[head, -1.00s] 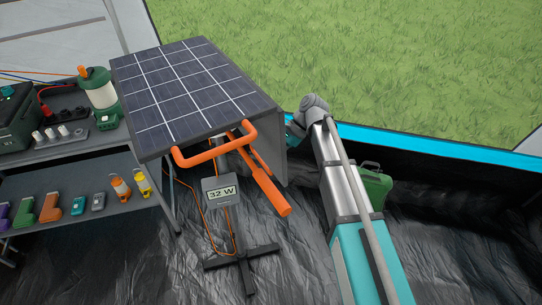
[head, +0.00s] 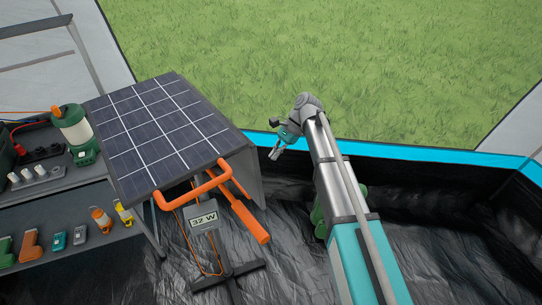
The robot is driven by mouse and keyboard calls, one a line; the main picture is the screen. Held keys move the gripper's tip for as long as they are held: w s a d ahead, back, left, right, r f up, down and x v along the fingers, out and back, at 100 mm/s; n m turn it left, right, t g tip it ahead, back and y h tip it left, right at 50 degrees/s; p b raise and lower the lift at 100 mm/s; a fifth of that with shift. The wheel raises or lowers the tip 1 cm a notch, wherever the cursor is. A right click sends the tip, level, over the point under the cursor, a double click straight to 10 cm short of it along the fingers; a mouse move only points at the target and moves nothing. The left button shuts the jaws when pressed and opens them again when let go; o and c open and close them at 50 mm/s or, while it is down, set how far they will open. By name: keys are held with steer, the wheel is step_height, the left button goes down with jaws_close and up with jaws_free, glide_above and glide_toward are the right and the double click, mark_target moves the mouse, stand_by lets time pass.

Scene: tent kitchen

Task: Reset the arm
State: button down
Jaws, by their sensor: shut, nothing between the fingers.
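My arm reaches up from the bottom right of the head view. My gripper (head: 275,153) is at its far end, small in the picture, with its fingers shut and nothing between them. It is in the air to the right of the solar panel (head: 165,135), apart from it. The panel is tilted on a stand, with an orange handle (head: 205,190) at its near edge and a display (head: 204,219) reading 32 W below.
Shelves (head: 75,200) at the left hold a green lantern (head: 72,125), power strips and several small devices. The stand's dark foot (head: 230,275) is on the black floor. A green object (head: 319,215) is partly hidden behind my arm. Grass lies beyond the blue-edged tent wall (head: 430,153).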

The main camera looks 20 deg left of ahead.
steer(key=shift+w+d, duration=0.1)
steer(key=shift+d, duration=0.05)
stand_by(0.5)
steer(key=s+d+f+n+t+h, duration=0.1)
steer(key=s+d+f+n+t, duration=0.15)
steer(key=d, duration=1.25)
steer(key=s+d+f+n+t+h, duration=0.1)
steer(key=d+t+h, duration=0.15)
steer(key=d, duration=1.15)
steer(key=s+d+f+n+t+h, duration=0.1)
steer(key=s+d+f+n+t, duration=0.15)
steer(key=d, duration=1.25)
step_height(320, 180, up, 16)
steer(key=p, duration=1.5)
steer(key=shift+w+d+r+p, duration=0.15)
steer(key=shift+w+d+p, duration=0.05)
steer(key=shift+d+p, duration=0.1)
